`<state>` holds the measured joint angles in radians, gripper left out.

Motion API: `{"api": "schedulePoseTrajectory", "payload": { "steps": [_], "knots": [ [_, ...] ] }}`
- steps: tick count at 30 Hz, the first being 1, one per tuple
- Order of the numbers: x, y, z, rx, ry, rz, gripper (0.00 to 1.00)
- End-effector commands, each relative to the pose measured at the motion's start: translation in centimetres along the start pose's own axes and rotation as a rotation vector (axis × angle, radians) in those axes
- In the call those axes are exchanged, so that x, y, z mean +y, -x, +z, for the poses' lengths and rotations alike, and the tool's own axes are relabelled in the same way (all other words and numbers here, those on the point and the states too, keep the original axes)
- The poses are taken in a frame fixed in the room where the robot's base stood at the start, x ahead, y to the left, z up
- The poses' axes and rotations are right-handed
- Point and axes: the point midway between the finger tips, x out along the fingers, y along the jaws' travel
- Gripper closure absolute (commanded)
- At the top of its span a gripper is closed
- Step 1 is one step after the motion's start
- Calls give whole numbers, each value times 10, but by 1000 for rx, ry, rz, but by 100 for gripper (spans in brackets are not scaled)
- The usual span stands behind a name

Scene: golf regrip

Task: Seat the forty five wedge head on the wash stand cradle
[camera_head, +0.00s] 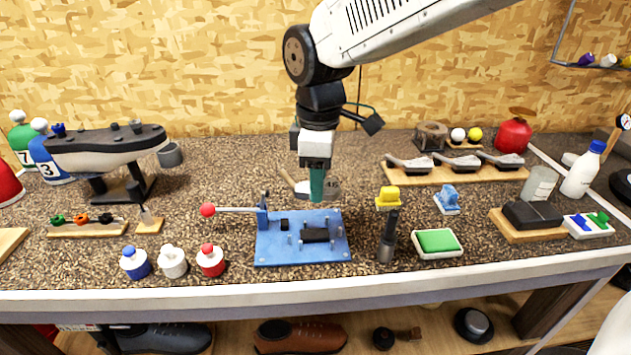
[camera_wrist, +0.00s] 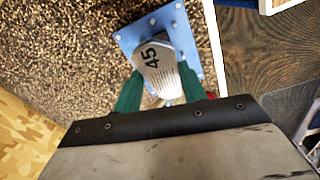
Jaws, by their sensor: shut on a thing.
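My gripper (camera_head: 316,196) has green fingers and points down above the back of the blue fixture plate. It is shut on the forty five wedge head (camera_wrist: 155,68), a pale metal head marked "45". In the head view the wedge head (camera_head: 303,187) is partly hidden behind the fingers. The blue plate (camera_head: 268,252) has upright pins, dark blocks and a red-knobbed lever. In the wrist view the plate (camera_wrist: 131,39) lies beneath the wedge head, which appears apart from it. I cannot tell whether this plate is the wash stand cradle.
A dark upright tool (camera_head: 387,238) and a green pad in a white tray (camera_head: 437,257) stand right of the plate. Several club heads lie on a wooden board (camera_head: 455,178). Three bottles (camera_head: 173,262) stand front left.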

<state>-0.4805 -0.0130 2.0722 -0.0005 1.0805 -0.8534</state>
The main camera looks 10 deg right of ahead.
Motion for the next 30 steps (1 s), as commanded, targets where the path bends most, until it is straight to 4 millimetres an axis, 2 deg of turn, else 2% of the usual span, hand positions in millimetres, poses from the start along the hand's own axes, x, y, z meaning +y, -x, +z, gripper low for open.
{"api": "schedulePoseTrajectory", "payload": {
  "steps": [3,6,11,30],
  "knots": [
    [-6,-4,-4,1,99,1,82],
    [-7,-7,-4,1,128,1,82],
    [-7,-17,-4,-1,130,-1,82],
    [-7,-75,-4,0,127,0,82]
  ]
}}
